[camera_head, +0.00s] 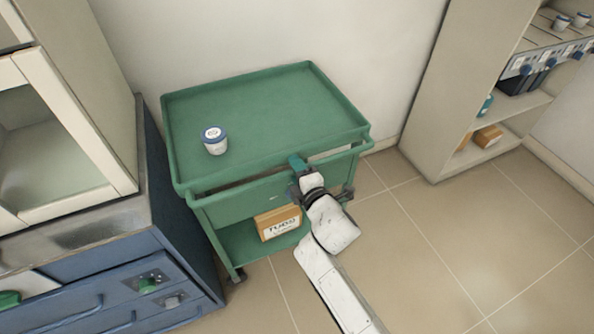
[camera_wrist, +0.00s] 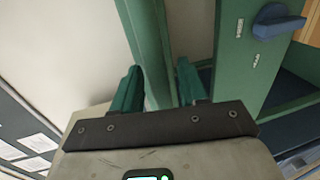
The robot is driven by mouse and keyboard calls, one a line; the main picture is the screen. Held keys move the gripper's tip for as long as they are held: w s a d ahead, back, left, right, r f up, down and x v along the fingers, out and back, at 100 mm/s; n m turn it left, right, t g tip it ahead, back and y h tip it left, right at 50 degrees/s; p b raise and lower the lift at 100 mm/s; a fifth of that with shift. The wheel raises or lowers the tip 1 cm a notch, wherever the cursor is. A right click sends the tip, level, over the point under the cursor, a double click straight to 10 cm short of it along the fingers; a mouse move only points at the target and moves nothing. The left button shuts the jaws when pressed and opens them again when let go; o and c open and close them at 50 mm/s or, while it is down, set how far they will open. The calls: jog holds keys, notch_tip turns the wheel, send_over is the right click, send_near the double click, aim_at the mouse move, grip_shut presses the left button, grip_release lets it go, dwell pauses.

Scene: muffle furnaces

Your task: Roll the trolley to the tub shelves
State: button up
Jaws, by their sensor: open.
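The green trolley (camera_head: 270,108) stands against the back wall. Its top tray carries a small white tub with a blue lid (camera_head: 214,140). My gripper (camera_head: 297,164) is at the trolley's front rim, right of its middle. In the wrist view my gripper (camera_wrist: 158,80) is open, with its two green fingers apart. A green bar of the trolley (camera_wrist: 150,50) runs between the fingers. Whether either finger touches it, I cannot tell. The tub shelves (camera_head: 440,110) stand at the right, with small tubs (camera_head: 561,22) on an upper level.
A cardboard box (camera_head: 278,222) sits on the trolley's lower shelf. A blue cabinet (camera_head: 130,290) stands close on the trolley's left. Tiled floor (camera_head: 430,240) is clear at the right and front. The shelves also hold a small box (camera_head: 488,137) low down.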

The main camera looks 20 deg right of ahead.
grip_shut()
dwell(0.3)
dwell(0.3)
